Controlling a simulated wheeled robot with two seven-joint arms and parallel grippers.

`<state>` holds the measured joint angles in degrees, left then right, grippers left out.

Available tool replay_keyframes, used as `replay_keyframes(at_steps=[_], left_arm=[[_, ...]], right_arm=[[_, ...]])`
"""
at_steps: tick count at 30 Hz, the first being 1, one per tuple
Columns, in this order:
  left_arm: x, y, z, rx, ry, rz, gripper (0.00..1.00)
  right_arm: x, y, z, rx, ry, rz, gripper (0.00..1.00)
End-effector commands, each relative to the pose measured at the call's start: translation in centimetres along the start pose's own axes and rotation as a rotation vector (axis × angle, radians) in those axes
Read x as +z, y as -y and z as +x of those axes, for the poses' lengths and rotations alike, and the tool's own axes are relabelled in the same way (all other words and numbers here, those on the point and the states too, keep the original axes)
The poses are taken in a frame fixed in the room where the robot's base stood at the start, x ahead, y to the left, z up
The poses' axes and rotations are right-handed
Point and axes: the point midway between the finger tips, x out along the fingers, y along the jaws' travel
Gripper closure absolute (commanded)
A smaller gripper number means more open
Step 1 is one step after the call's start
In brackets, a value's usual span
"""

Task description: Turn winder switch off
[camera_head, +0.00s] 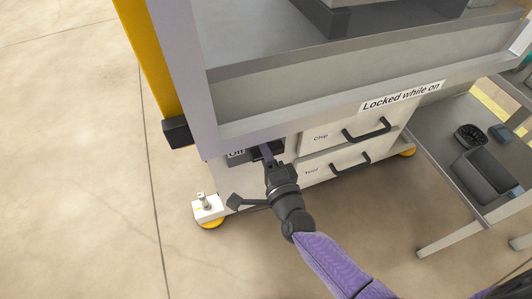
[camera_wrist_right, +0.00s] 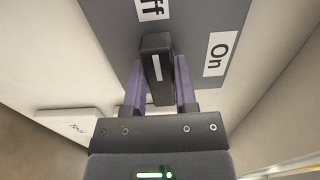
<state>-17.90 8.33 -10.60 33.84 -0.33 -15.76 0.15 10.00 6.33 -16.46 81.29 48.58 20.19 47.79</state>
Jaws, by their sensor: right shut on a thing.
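The winder switch is a black knob (camera_wrist_right: 155,45) with a white stripe, on a dark grey panel (camera_wrist_right: 110,25). In the right wrist view it stands between the two purple fingers of my right gripper (camera_wrist_right: 160,75), which is shut on it. The knob's far end is toward the "Off" label (camera_wrist_right: 152,9); the "On" label (camera_wrist_right: 216,54) is to its right. In the head view my right gripper (camera_head: 268,156) reaches the cabinet's lower front beside the partly hidden "Off" label (camera_head: 236,154) and covers most of the switch. My left gripper is not in view.
Right of the switch are the "Chip" drawer (camera_head: 318,136) and "Tool" drawer (camera_head: 311,172) with black handles. A "Locked while on" label (camera_head: 401,96) is above. A grey side table (camera_head: 440,130) with a dark bin (camera_head: 487,171) stands at right. The floor at left is clear.

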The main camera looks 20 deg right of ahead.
Motion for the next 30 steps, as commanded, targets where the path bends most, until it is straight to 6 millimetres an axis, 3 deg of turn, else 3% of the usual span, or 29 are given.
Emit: replay_keyframes(at_steps=[13,14,18,26,30], left_arm=[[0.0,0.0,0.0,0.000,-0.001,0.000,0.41],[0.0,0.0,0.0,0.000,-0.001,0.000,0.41],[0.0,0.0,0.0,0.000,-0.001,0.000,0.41],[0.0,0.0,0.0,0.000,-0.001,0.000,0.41],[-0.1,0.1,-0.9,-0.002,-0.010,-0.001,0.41]], right_arm=[[0.0,-0.2,-0.1,0.004,0.002,-0.012,1.00],[0.0,-0.2,-0.1,0.004,0.002,-0.012,0.60],[0.0,-0.1,0.0,0.003,0.002,-0.011,0.31],[0.0,-0.1,-0.1,0.002,0.001,-0.010,0.29],[0.0,0.3,-1.8,0.002,0.002,-0.012,0.29]])
